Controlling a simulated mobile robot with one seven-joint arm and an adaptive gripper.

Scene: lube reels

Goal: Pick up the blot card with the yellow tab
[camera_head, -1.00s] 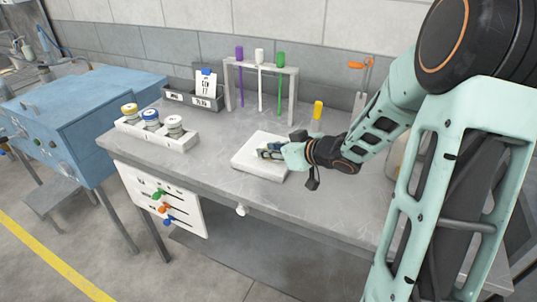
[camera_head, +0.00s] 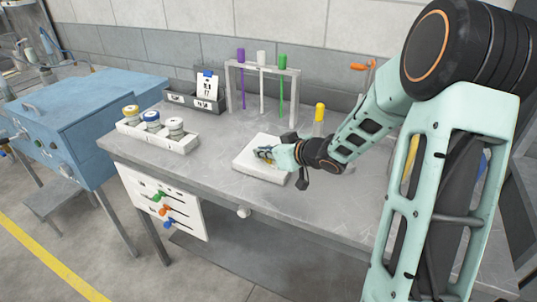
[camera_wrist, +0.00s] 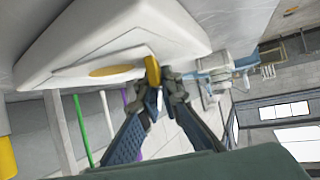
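The blot card shows in the wrist view as a pale card (camera_wrist: 75,75) with a yellow-brown oval spot and a yellow tab (camera_wrist: 152,70). It is at the white block (camera_head: 243,160) on the bench; I cannot tell whether it still touches the block. My gripper (camera_wrist: 160,78) reaches in from the right, its blue fingers drawn close together around the yellow tab. In the head view, my gripper (camera_head: 268,153) is low over the block and hides most of the card; a little yellow shows at the fingertips.
A rack (camera_head: 232,90) with purple, white and green hanging sticks stands behind. A yellow-capped bottle (camera_head: 319,113) stands behind my arm. A white tray (camera_head: 180,143) with three jars and a grey bin (camera_head: 181,96) holding a blue-clipped card are left. The front bench strip is clear.

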